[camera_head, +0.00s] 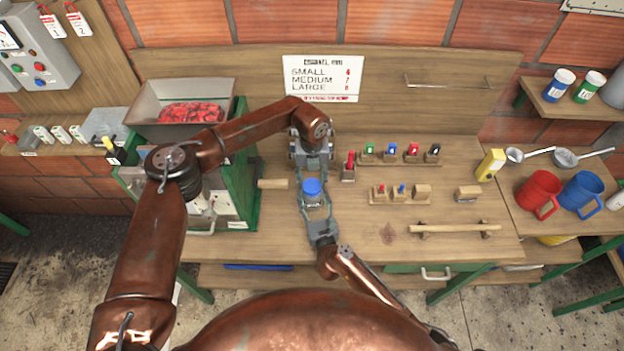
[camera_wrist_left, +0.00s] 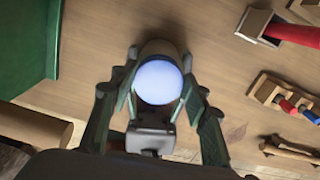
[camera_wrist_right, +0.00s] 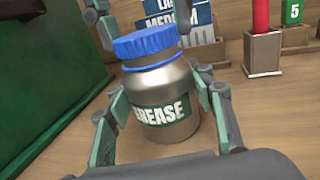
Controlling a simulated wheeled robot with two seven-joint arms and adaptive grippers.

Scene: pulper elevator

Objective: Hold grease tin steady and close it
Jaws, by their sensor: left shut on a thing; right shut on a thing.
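The grease tin (camera_wrist_right: 165,100) is a grey metal jar with a green GREASE label. It stands on the wooden bench, and its blue lid (camera_head: 312,187) sits on its top; how tightly it is seated I cannot tell. My right gripper (camera_head: 317,213) comes from the near side and is shut on the tin's body, one finger on each side in the right wrist view (camera_wrist_right: 162,112). My left gripper (camera_head: 311,176) reaches in from the far side and is shut on the blue lid, which fills the space between its fingers in the left wrist view (camera_wrist_left: 159,84).
A green machine (camera_head: 240,165) with a tray of red fruit (camera_head: 190,113) stands left. A wooden handle (camera_head: 273,184) juts toward the tin. A red marker in a holder (camera_head: 349,168) and several small blocks stand right. Mugs (camera_head: 540,192) are far right.

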